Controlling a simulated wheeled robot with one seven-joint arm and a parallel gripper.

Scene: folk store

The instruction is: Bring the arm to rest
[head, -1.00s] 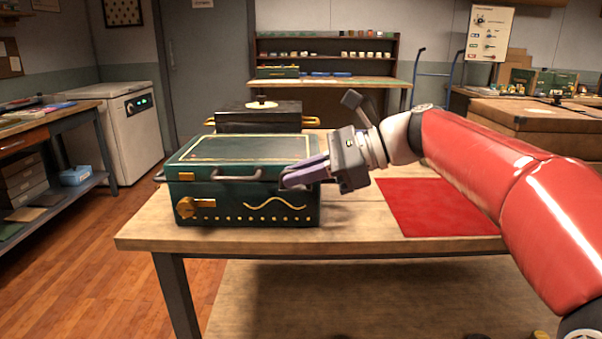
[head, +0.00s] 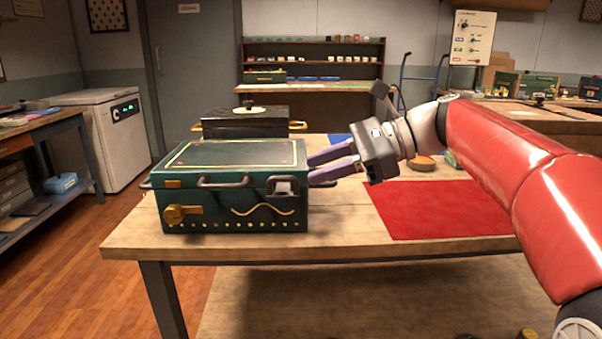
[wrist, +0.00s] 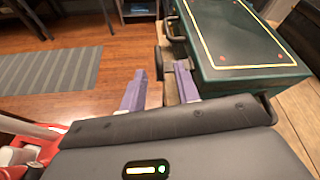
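My gripper (head: 319,168) has two purple fingers, spread apart with nothing between them. It points left, just off the right end of a dark green box (head: 235,218) with gold trim. I cannot tell whether the lower fingertip touches the box. In the wrist view my gripper (wrist: 161,73) also shows its fingers apart, with the green box (wrist: 235,40) beyond and to the right. A grey latch (head: 284,188) is in view on the box's front right. The box's lid (head: 240,153) is down. My red arm comes in from the right.
The box stands on a wooden table (head: 330,235). A red mat (head: 435,210) lies to its right, below my arm. A black box with gold handles (head: 240,123) stands behind. A small brown round thing (head: 421,163) lies behind my wrist. The table's front middle is clear.

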